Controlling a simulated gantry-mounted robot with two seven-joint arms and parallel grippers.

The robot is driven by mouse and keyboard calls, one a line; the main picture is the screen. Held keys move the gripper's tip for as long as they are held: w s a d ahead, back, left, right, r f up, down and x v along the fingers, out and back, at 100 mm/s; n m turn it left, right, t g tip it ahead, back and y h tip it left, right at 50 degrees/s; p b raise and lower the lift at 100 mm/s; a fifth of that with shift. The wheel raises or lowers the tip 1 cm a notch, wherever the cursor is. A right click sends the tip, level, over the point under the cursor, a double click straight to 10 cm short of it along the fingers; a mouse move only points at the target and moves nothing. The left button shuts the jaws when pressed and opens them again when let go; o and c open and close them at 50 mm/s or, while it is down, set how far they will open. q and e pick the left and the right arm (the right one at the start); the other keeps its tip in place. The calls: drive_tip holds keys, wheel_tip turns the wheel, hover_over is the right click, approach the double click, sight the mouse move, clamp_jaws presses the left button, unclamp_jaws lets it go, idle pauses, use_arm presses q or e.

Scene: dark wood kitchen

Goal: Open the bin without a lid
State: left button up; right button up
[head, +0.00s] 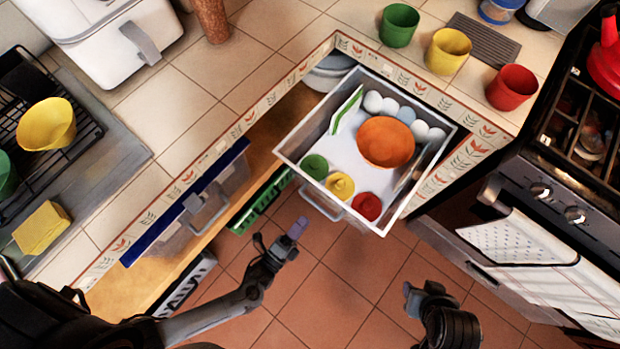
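The bin without a lid (290,150) is a pale grey box pulled out from under the counter, with its top open to view. Inside are an orange bowl (386,142), several white and bluish egg-like items and small green, yellow and red pieces. Its front handle (320,205) faces the floor side. A second bin, with a blue lid (185,205), sits to its left. My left gripper (297,229) is below the lidless bin's handle, apart from it in the picture and empty. My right gripper (411,298) is low over the floor at the right. Neither gripper's finger gap shows clearly.
The tiled counter (215,70) borders the shelf. Green (399,25), yellow (447,51) and red (511,87) cups stand on it behind the bin. A stove (540,190) with a towel is at the right. The tiled floor (340,290) between the arms is clear.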

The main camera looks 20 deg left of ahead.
use_arm(q)
drive_tip(key=v, duration=0.3)
idle(0.5)
